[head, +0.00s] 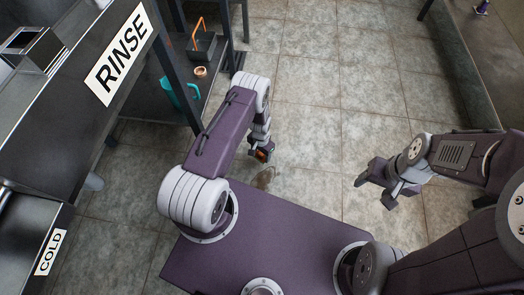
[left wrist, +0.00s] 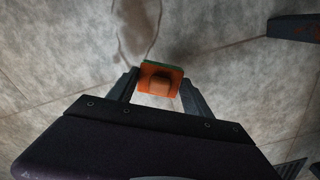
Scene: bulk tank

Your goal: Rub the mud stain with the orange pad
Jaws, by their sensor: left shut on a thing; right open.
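The orange pad (head: 263,155) has a green layer on its far side, seen in the left wrist view (left wrist: 147,88). My left gripper (left wrist: 160,84) is shut on its orange block, and it also shows in the head view (head: 260,150). The mud stain (head: 265,177) is a brown patch on the tiled floor, just below the pad in the head picture. In the left wrist view the brown stain (left wrist: 136,28) lies beyond the pad, partly cut by the top edge. Whether the pad touches the floor I cannot tell. My right gripper (head: 375,184) is open and empty.
A dark counter with a RINSE sign (head: 119,54) and a COLD sign (head: 49,252) runs along the left. A shelf under it holds a teal jug (head: 182,92), a copper-coloured ring (head: 200,72) and a grey caddy (head: 203,46). The middle floor is clear.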

